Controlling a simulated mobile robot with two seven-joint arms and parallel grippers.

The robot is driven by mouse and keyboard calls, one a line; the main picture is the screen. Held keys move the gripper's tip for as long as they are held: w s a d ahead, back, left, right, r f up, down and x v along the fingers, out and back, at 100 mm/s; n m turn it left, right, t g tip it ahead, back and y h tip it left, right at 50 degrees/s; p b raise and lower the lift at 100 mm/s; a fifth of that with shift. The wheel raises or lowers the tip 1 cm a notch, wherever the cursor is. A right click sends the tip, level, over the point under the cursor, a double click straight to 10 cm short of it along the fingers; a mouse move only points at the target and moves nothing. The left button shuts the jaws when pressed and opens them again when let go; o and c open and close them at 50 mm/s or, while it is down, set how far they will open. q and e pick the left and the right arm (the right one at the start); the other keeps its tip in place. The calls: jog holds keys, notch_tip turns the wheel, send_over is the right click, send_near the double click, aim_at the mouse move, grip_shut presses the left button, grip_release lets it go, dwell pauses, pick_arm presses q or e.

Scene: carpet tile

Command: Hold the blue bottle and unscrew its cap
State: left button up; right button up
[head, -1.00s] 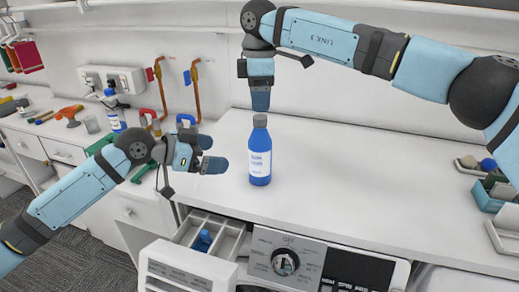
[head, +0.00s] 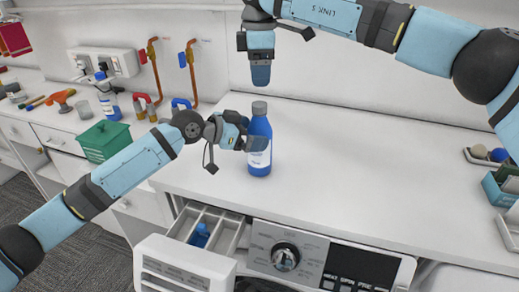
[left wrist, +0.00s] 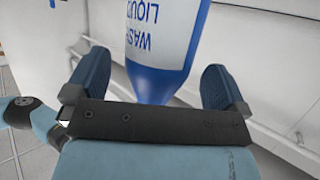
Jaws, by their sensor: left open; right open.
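The blue bottle (head: 259,158) with a white label stands upright on the white counter, its grey cap (head: 259,107) on top. My left gripper (head: 250,140) is open at the bottle's left side, at about label height or a little above. In the left wrist view the bottle (left wrist: 163,82) appears upside down between the two spread blue fingers of the left gripper (left wrist: 155,85), with gaps visible on both sides. My right gripper (head: 260,76) points straight down above the cap, apart from it. The gap between its fingers is hard to see.
A washing machine with a dial (head: 285,256) and an open detergent drawer (head: 205,230) is below the counter's front edge. A green basket (head: 104,141) and a spray bottle (head: 107,97) are at left. Small trays (head: 500,188) stand at right. The counter right of the bottle is clear.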

aim_at(259, 104)
pick_arm(q)
jog(key=shift+x, duration=1.25)
pick_arm(e)
jog(key=shift+s+r, duration=0.1)
pick_arm(q)
jog(key=shift+w+d, duration=0.1)
jog(key=shift+d, duration=0.05)
jog(key=c, duration=1.8)
pick_arm(e)
jog(key=shift+a, duration=0.1)
jog(key=shift+f, duration=4.05)
